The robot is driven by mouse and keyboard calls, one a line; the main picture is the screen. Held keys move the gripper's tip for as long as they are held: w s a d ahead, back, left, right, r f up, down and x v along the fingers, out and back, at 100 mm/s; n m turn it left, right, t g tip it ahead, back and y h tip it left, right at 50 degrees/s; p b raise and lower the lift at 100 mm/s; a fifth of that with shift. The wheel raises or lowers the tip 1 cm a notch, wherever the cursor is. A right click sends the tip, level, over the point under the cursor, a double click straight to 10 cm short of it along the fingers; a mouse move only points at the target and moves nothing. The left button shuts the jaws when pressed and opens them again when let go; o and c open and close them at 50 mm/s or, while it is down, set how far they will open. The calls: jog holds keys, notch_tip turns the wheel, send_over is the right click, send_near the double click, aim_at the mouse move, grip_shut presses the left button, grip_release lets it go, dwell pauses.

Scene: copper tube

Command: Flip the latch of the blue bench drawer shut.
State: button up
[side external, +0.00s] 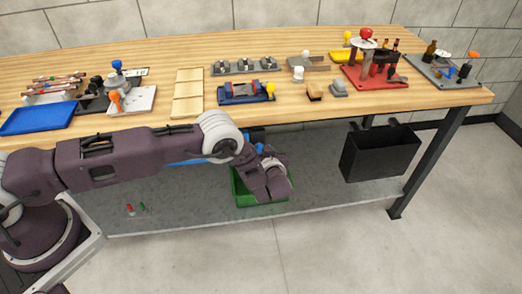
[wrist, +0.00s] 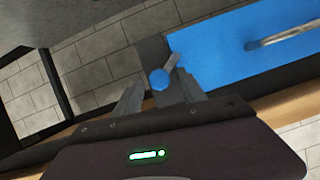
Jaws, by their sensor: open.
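The blue bench drawer (wrist: 225,45) fills the upper right of the wrist view, with a pale metal bar handle (wrist: 285,37) on its front. The latch (wrist: 159,79) has a round blue knob and a short grey arm, beside the drawer's left end near a grey plate (wrist: 152,50). My gripper (wrist: 159,76) is open, with a finger on each side of the knob; I cannot tell whether either touches it. In the side external view a strip of the drawer (side external: 187,163) shows under the bench edge behind my arm. My fingertips are hidden there.
The wooden bench top (side external: 150,75) above holds several fixtures and a blue tray (side external: 38,119). A green bin (side external: 245,196) stands on the lower shelf (side external: 335,190) behind my wrist. A black bin (side external: 378,152) hangs at the right, near the bench leg (side external: 430,160).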

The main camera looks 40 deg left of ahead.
grip_shut()
dwell(0.3)
jog(key=shift+w+d+f+m+g+y, duration=0.1)
jog(key=shift+m+g+y, duration=0.4)
jog(key=shift+m, duration=0.5)
jog(key=shift+m+g+y, duration=0.4)
jog(key=shift+m+y, duration=0.2)
jog(key=shift+m, duration=0.4)
grip_release()
